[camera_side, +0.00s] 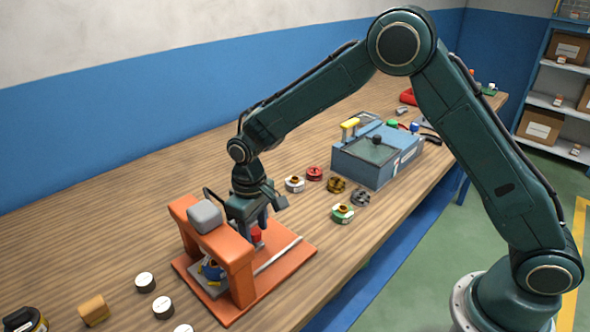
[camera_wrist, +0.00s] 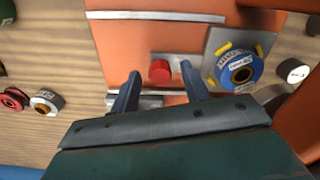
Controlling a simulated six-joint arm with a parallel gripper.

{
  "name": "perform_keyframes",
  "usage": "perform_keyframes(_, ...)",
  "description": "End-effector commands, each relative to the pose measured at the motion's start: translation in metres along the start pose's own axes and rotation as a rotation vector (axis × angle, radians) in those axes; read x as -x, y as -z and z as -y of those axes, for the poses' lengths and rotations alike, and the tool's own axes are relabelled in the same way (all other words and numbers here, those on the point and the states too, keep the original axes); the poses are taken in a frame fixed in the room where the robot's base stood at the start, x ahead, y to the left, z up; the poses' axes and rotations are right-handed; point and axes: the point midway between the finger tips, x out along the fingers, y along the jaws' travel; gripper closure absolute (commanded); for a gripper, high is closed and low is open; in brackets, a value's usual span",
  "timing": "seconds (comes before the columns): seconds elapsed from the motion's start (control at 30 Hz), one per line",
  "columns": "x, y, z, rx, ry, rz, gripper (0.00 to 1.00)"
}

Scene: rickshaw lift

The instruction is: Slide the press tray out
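The orange press (camera_side: 240,262) stands on the wooden bench, with a grey block on its top. Its grey tray (camera_wrist: 218,42) lies under the arch and holds a blue ring part (camera_wrist: 240,68) with yellow pieces around it. The ring part also shows through the arch in the side view (camera_side: 211,269). A red knob (camera_wrist: 160,71) sits on a grey strip in front of the tray, on the open side of the press. My gripper (camera_side: 254,230) is open over the knob. In the wrist view the knob appears between the two fingertips, with gaps on both sides.
Pale guide rails (camera_side: 278,255) run along the orange base. Several round parts (camera_side: 338,186) lie between the press and a blue-grey box (camera_side: 377,155). White-topped discs (camera_side: 145,281) and a tan block (camera_side: 93,311) lie on the press's other side.

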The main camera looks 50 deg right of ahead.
Motion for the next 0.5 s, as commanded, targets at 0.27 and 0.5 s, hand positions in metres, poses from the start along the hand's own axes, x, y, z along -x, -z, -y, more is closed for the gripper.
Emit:
perform_keyframes(0.27,0.0003,0.0,0.0,0.0,0.0,0.0,1.0)
perform_keyframes(0.5,0.0005,-0.0015,-0.0071,-0.003,0.0,0.0,1.0)
